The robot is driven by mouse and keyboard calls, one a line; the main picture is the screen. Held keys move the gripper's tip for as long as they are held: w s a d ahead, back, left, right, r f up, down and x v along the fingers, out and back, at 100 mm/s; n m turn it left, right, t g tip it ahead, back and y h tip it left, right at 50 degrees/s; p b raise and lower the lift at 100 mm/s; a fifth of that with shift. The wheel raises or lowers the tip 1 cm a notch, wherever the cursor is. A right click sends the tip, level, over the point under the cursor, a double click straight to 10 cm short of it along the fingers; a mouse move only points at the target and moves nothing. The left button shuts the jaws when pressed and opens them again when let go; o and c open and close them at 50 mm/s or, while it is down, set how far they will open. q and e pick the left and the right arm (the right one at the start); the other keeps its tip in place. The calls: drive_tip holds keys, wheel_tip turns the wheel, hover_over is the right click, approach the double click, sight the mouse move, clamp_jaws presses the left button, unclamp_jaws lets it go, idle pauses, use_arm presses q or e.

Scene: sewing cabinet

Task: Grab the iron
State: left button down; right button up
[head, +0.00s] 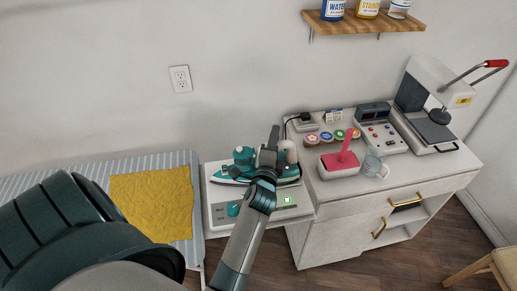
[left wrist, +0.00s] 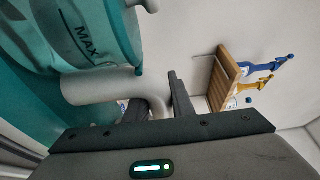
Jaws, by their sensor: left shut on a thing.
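The teal and white iron (head: 233,174) rests on its white station (head: 218,198) at the right end of the ironing board. My left gripper (head: 270,158) reaches over it and is shut on its white handle. In the left wrist view the teal tank (left wrist: 85,35) with a MAX mark fills the upper left, and the pale handle (left wrist: 110,88) runs between my dark fingers (left wrist: 165,100). My arm hides part of the iron in the head view. My right gripper does not show.
A yellow cloth (head: 150,203) lies on the striped ironing board (head: 95,178) at left. A wooden shelf (head: 385,24) hangs above.

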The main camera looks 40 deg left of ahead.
use_arm(q)
drive_tip(key=shift+f, duration=0.1)
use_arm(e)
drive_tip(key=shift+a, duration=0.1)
use_arm(q)
drive_tip(key=shift+r, duration=0.2)
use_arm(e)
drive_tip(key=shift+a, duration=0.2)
use_arm(q)
drive_tip(key=shift+r, duration=0.2)
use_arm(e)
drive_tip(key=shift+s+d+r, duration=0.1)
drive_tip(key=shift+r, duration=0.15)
